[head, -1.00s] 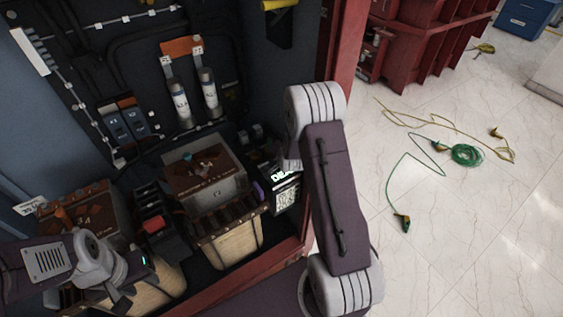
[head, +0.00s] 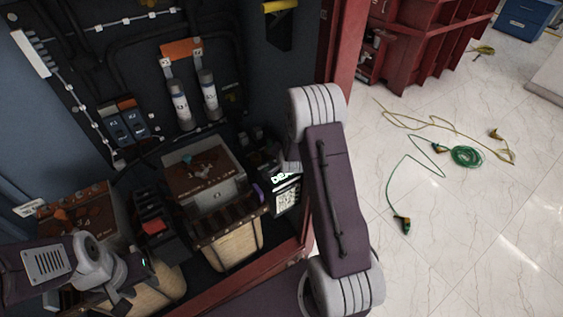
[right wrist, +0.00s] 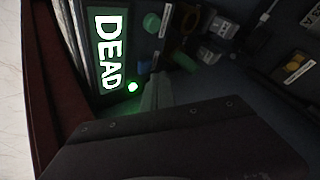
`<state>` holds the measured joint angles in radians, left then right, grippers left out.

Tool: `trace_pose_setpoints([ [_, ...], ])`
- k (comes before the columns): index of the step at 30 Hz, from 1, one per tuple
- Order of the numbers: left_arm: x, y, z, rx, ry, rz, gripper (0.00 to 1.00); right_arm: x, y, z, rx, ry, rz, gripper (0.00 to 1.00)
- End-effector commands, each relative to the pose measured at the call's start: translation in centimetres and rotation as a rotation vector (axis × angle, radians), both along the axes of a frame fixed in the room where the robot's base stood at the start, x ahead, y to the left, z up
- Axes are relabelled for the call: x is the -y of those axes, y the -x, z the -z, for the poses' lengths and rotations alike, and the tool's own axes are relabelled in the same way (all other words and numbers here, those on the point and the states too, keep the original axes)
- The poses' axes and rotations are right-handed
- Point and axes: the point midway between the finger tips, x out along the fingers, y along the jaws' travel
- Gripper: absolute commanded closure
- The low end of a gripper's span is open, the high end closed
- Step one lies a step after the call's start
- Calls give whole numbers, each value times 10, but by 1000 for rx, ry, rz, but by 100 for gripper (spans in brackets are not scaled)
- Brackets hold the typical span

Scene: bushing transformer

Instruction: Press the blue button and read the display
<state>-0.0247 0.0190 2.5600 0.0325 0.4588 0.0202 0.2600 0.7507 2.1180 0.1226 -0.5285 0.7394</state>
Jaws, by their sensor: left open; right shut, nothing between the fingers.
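In the right wrist view, the tester's display (right wrist: 109,52) reads "DEAD" in large bright white letters, turned on its side. A small green light (right wrist: 133,87) glows beside it. A dull blue round button (right wrist: 145,64) and a teal round one (right wrist: 152,22) sit along the same panel. My right gripper (right wrist: 158,79) is shut and empty, its tips close to the blue button; I cannot tell whether they touch it. In the head view, the display (head: 285,178) is partly covered by my right arm, which hides the right gripper. My left gripper (head: 122,300) is open at the lower left.
Transformer blocks (head: 200,182) stand left of the tester inside the dark cabinet. The cabinet's red frame (head: 342,60) runs along the right. Green cable (head: 466,156) and yellow cable lie on the pale floor, which is otherwise mostly clear before the red shelf (head: 425,45).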

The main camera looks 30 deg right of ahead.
Motion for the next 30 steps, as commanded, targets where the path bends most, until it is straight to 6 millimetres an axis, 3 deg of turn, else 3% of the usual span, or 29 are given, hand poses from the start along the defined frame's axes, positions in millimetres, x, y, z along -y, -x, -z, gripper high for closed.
trace_pose_setpoints([
  [20,0,0,0,0,0,0,60,0,0,0,0,0,0,100],
  [30,0,0,10,0,0,0,60,0,0,9,0,0,0,100],
])
